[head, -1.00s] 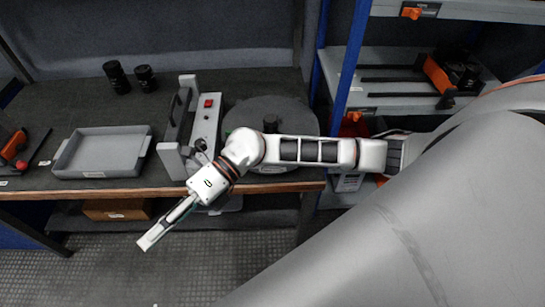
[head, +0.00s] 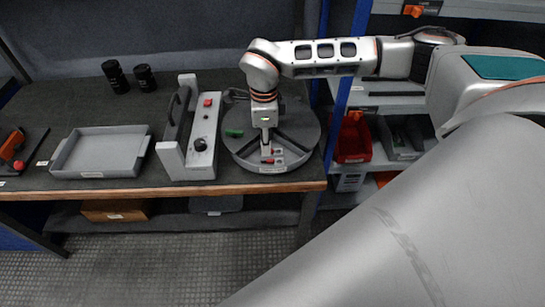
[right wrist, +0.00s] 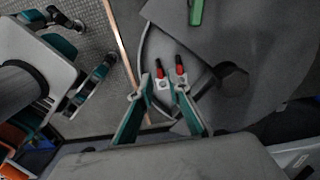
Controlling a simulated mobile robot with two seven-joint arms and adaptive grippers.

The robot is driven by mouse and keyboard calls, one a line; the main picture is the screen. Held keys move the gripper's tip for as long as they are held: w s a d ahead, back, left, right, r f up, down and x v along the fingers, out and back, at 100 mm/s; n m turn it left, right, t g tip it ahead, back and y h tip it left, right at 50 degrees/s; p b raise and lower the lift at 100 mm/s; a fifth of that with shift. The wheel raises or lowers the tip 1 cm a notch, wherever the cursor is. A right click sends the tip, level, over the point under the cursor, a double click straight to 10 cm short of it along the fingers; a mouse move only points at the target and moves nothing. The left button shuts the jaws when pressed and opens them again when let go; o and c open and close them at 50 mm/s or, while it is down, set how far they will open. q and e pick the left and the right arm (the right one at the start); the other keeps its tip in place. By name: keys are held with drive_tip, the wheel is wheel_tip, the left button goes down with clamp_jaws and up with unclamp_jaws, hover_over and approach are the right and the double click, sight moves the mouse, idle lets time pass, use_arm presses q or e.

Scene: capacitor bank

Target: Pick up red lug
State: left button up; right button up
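Two small red lugs with dark tips sit side by side on the round grey turntable (head: 240,155). In the right wrist view the left red lug (right wrist: 160,72) lies between my right gripper's fingertips (right wrist: 162,87). The right red lug (right wrist: 181,71) is just beyond the right fingertip. My right gripper (head: 266,150) points down over the front of the turntable, its fingers apart. I cannot tell whether a finger touches a lug. In the head view the lugs (head: 278,152) are small and partly hidden by the gripper. My left gripper is not in view.
A green piece (head: 233,133) lies on the turntable. A grey fixture with a red button (head: 208,103) stands left of it, then an empty grey tray (head: 62,155). Black cylinders (head: 145,78) stand at the back. A blue shelf post (head: 346,90) and red bin (head: 353,143) are at right.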

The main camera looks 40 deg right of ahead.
sight(266, 160)
wheel_tip(266, 160, down, 5)
drive_tip(key=shift+a+f, duration=0.1)
drive_tip(key=shift+f, duration=0.1)
clamp_jaws()
drive_tip(key=shift+r, duration=0.15)
